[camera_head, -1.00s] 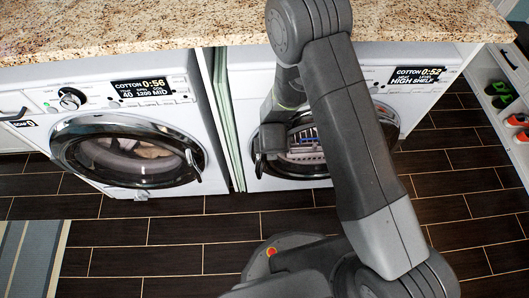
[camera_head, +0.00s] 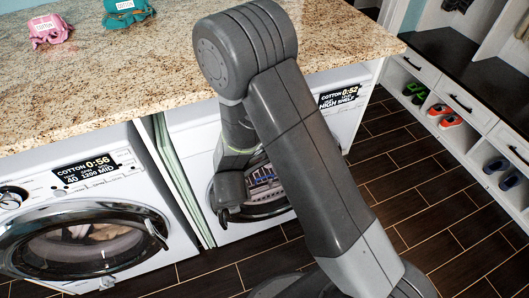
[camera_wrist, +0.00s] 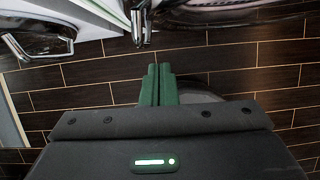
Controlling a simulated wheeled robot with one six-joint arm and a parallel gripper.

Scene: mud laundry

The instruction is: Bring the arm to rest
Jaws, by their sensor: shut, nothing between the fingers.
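My gripper (camera_wrist: 158,84) shows in the wrist view with its two green fingers together and nothing between them. In the head view, my arm rises and bends over at the counter's front edge, and my gripper (camera_head: 224,214) hangs down in front of the right washing machine (camera_head: 190,125). The arm covers part of that machine's front and round door. Whether the gripper touches the machine cannot be told.
The left washing machine (camera_head: 135,195) has a shut round door with cloth behind it. The granite counter (camera_head: 120,75) holds a pink bundle (camera_head: 50,30) and a teal bundle (camera_head: 125,14). A shoe shelf (camera_head: 460,140) stands at right. Dark floor (camera_head: 410,180) between is clear.

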